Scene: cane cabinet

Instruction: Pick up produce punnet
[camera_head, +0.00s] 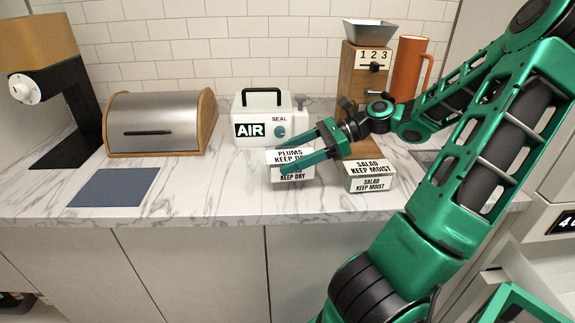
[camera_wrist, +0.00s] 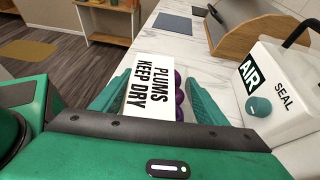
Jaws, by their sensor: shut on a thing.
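A white-labelled punnet reading PLUMS KEEP DRY (camera_head: 291,155) is at the front middle of the marble counter. In the wrist view, the plums punnet (camera_wrist: 150,88) shows its label, with dark purple plums along its right side. My gripper (camera_head: 283,161) reaches it from the right, with one green finger on each side, shut on it. I cannot tell whether its base touches the counter. A second punnet, labelled SALAD KEEP MOIST (camera_head: 370,176), stands on the counter to the right, apart from my gripper.
A white AIR/SEAL box (camera_head: 263,117) stands close behind the plums punnet. A metal bread bin (camera_head: 155,123), a blue mat (camera_head: 113,187) and a coffee machine (camera_head: 50,85) are to the left. A wooden grinder (camera_head: 362,75) and an orange mug (camera_head: 408,68) are at the back right.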

